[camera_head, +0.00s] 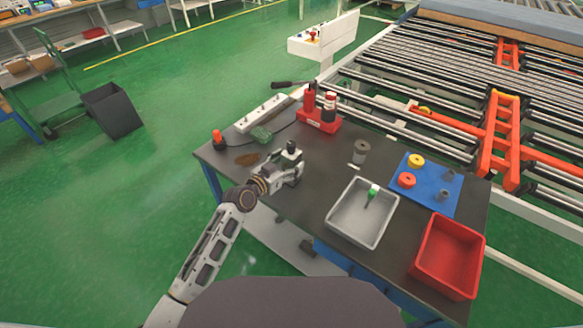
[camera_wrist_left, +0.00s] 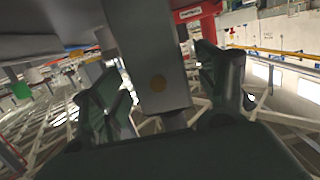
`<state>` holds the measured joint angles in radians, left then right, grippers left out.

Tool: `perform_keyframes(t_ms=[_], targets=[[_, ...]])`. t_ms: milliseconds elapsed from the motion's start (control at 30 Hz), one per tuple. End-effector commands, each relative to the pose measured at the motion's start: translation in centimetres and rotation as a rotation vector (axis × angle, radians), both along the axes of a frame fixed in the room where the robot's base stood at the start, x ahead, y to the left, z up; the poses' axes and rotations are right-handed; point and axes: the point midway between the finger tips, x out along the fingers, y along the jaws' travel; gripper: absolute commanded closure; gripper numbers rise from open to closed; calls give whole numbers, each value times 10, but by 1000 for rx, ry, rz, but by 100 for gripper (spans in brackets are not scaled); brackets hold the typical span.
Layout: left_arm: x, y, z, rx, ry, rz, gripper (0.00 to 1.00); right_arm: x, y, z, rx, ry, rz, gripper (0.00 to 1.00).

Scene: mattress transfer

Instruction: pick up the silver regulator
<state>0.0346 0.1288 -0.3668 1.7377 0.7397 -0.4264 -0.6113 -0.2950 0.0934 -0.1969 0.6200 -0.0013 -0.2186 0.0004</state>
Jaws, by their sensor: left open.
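My left gripper (camera_head: 290,163) is over the left part of the dark table, its jaws open. My right gripper is not in view.
The table (camera_head: 320,160) also holds a red tool (camera_head: 318,118), a grey tray (camera_head: 341,225) with a green-topped item (camera_head: 373,191), a blue mat (camera_head: 437,196) with several parts, and a red bin (camera_head: 449,262). A power strip (camera_head: 262,114) lies along the back edge. A roller conveyor (camera_head: 440,70) stands behind.

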Motion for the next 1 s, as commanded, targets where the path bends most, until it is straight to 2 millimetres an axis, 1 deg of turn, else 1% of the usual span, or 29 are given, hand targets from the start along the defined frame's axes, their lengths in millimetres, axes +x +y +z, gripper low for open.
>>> perform_keyframes(t_ms=[100, 300, 800, 833, 867, 1000], targets=[[9, -6, -1, -2, 0, 1, 26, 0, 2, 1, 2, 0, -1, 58], [17, -12, -4, -1, 1, 0, 26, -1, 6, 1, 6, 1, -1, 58], [18, -13, -4, 0, 0, 0, 26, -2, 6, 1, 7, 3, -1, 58], [18, -13, -4, 0, 0, 0, 28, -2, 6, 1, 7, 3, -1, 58], [18, -13, -4, 0, 0, 0, 32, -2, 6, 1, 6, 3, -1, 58], [18, -13, -4, 0, 0, 0, 50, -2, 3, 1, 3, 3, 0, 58]])
